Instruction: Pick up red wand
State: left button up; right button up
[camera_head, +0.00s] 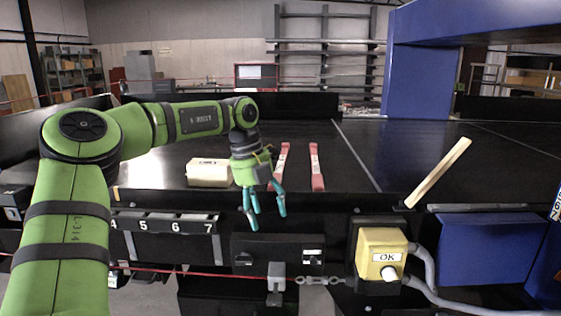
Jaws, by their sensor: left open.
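Two red wands lie side by side on the dark conveyor. The left red wand (283,155) is close to my left gripper, and its near end is partly hidden behind the gripper. The right red wand (317,166) lies fully in view, pointing away from me. My left gripper (267,220) is open, its teal fingers pointing down in front of the conveyor's near edge. It is empty and apart from both wands. My right gripper does not show.
A cream block (209,173) lies on the belt left of my gripper. A yellow OK button box (382,255) stands at the front. A pale wooden stick (438,173) leans at right. A blue scanner frame (402,75) rises behind.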

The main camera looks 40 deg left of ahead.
aim_at(285, 146)
jog(key=i+j, duration=0.55)
jog(key=j, duration=0.15)
jog(key=i+j, duration=0.55)
jog(key=j, duration=0.15)
